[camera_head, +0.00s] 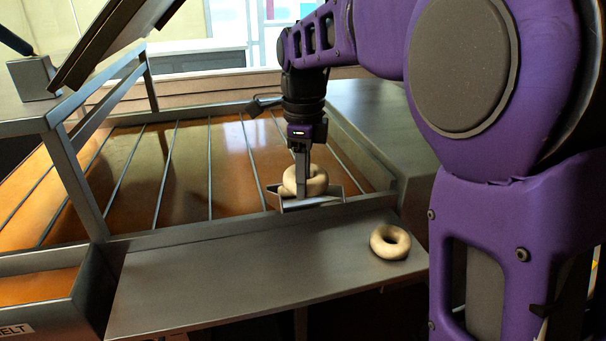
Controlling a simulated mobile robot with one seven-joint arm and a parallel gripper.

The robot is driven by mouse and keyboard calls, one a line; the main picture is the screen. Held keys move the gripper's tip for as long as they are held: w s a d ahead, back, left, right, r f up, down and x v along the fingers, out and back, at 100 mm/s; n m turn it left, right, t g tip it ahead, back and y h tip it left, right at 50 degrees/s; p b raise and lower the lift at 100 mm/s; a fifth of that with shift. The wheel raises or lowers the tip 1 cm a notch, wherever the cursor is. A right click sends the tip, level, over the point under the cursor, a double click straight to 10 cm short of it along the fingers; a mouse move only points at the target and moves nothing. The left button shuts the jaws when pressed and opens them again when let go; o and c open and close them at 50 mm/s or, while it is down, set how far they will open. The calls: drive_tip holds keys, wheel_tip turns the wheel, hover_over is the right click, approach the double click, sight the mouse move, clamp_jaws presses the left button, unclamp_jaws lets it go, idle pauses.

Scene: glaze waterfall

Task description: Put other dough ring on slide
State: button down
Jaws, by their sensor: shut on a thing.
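A pale dough ring (317,181) is at my gripper (303,178), near the front right of the brown bed. My gripper points down and is shut on this ring, with a finger in front of it partly hiding it. A small angled metal piece (325,201) shows right below the ring; I cannot tell whether the ring touches it. A second dough ring (377,244) lies flat near the right end of the grey metal plate (230,276), which looks like the slide. My gripper is behind and left of that second ring.
A brown bed (185,185) with thin metal bars spans the left and middle behind the plate, inside a metal frame (76,185). A grey counter (378,125) lies at right behind my arm. The left and middle of the plate are clear.

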drive_tip(key=shift+c, duration=2.2)
unclamp_jaws()
wheel_tip(320, 180, up, 17)
drive_tip(key=p, duration=0.1)
drive_tip(key=shift+r+p, duration=0.15)
drive_tip(key=shift+p, duration=0.2)
drive_tip(key=shift+d, duration=0.1)
